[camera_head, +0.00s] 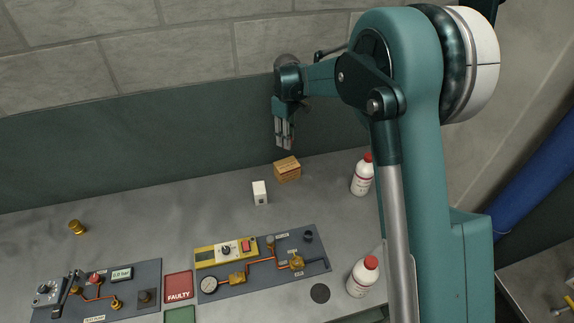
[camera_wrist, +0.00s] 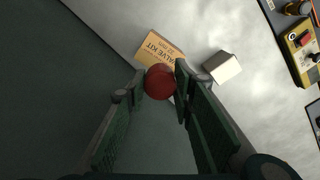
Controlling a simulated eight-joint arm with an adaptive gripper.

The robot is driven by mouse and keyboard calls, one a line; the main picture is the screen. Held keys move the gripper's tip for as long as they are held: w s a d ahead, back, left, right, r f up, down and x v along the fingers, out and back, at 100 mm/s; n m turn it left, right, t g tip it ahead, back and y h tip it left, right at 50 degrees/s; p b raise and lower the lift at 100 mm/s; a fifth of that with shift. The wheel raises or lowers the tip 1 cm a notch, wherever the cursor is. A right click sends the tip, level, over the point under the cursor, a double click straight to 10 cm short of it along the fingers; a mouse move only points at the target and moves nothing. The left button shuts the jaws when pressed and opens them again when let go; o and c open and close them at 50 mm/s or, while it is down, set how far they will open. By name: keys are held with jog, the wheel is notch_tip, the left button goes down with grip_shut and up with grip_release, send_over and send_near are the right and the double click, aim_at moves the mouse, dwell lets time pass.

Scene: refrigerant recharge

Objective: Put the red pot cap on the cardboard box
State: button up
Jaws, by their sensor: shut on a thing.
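The red pot cap (camera_wrist: 159,82) is between the fingertips of my gripper (camera_wrist: 158,88) in the wrist view, and the fingers are shut on it. In the head view my gripper (camera_head: 284,141) hangs down above the back of the bench, and I cannot make the cap out there. The cardboard box (camera_head: 287,168) stands on the bench near the back wall, just below my gripper in the picture. In the wrist view the box (camera_wrist: 158,47) reads "VALVE KIT" and lies just beyond the cap, which overlaps its near edge. I cannot tell the height gap between them.
A small white box (camera_head: 260,192) stands close beside the cardboard box. White bottles with red caps stand at the right (camera_head: 362,176) and front right (camera_head: 362,277). Grey panels with gauges and valves (camera_head: 262,262) lie at the front. A brass piece (camera_head: 77,227) sits at left.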

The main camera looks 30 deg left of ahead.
send_over(287, 164)
jog(key=shift+s+f+p, duration=0.1)
jog(key=shift+f+p, duration=0.2)
jog(key=shift+f, duration=2.85)
jog(key=shift+f, duration=0.1)
jog(key=shift+f, duration=1.75)
jog(key=shift+f, duration=0.2)
jog(key=o, duration=0.9)
jog(key=shift+c, duration=0.2)
jog(key=shift+o, duration=0.2)
jog(key=shift+r, duration=0.2)
notch_tip(287, 164, up, 12)
